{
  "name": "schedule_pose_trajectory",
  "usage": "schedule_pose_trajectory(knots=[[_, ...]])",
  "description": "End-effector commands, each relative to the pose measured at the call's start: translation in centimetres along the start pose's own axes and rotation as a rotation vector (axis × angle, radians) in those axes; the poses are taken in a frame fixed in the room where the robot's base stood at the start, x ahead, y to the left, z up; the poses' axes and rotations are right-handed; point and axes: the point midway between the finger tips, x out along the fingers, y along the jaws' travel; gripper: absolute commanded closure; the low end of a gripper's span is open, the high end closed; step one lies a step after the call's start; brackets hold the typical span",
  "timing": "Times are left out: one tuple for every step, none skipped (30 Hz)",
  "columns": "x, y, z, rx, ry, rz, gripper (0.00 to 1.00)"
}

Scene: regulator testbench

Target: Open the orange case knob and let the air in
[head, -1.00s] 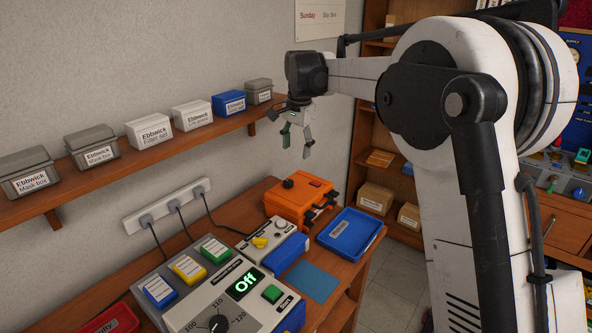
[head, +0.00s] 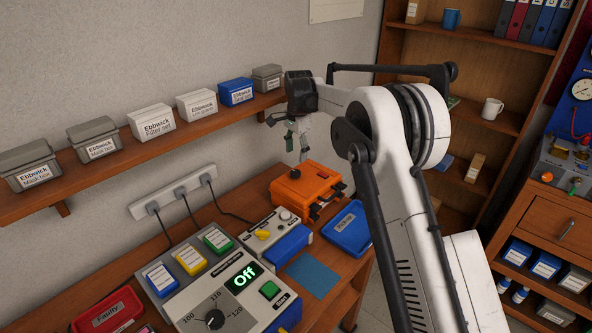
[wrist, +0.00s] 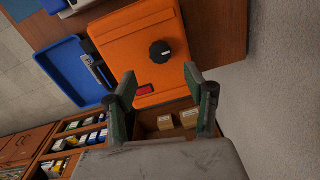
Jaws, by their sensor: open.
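The orange case (head: 304,187) lies closed on the wooden bench near the wall. Its black round knob (head: 294,173) is on the top; it also shows in the wrist view (wrist: 160,52). My gripper (head: 297,155) hangs just above the case in the head view, with its fingers pointing down. In the wrist view my gripper (wrist: 162,82) has its two green-padded fingers spread apart with nothing between them. The knob lies beyond the fingertips and apart from them. A red label (wrist: 144,91) is on the case near the left fingertip.
A blue tray (head: 347,228) stands right beside the case. A grey device with a yellow knob (head: 263,234) and a larger console reading "Off" (head: 215,300) stand in front. A wall shelf (head: 190,130) with several boxes runs behind. A power strip (head: 172,197) has cables hanging.

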Motion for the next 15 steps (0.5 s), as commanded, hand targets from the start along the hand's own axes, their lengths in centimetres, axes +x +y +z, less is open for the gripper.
schedule_pose_trajectory(knots=[[1.0,0.0,0.0,0.000,0.000,0.000,0.51],[1.5,0.0,0.0,0.000,0.000,0.000,0.51],[2.2,0.0,0.0,0.000,0.000,0.000,0.51],[2.8,0.0,0.0,0.000,0.000,0.000,0.51],[3.4,0.0,0.0,0.000,0.000,0.000,0.51],[4.1,0.0,0.0,0.000,0.000,0.000,0.51],[4.6,0.0,0.0,0.000,0.000,0.000,0.51],[5.0,0.0,0.0,0.000,0.000,0.000,0.51],[5.7,0.0,0.0,0.000,0.000,0.000,0.51],[6.1,0.0,0.0,0.000,0.000,0.000,0.51],[6.5,0.0,0.0,0.000,0.000,0.000,0.51],[6.9,0.0,0.0,0.000,0.000,0.000,0.51],[7.2,0.0,0.0,0.000,0.000,0.000,0.51],[7.5,0.0,0.0,0.000,0.000,0.000,0.51],[7.8,0.0,0.0,0.000,0.000,0.000,0.51]])
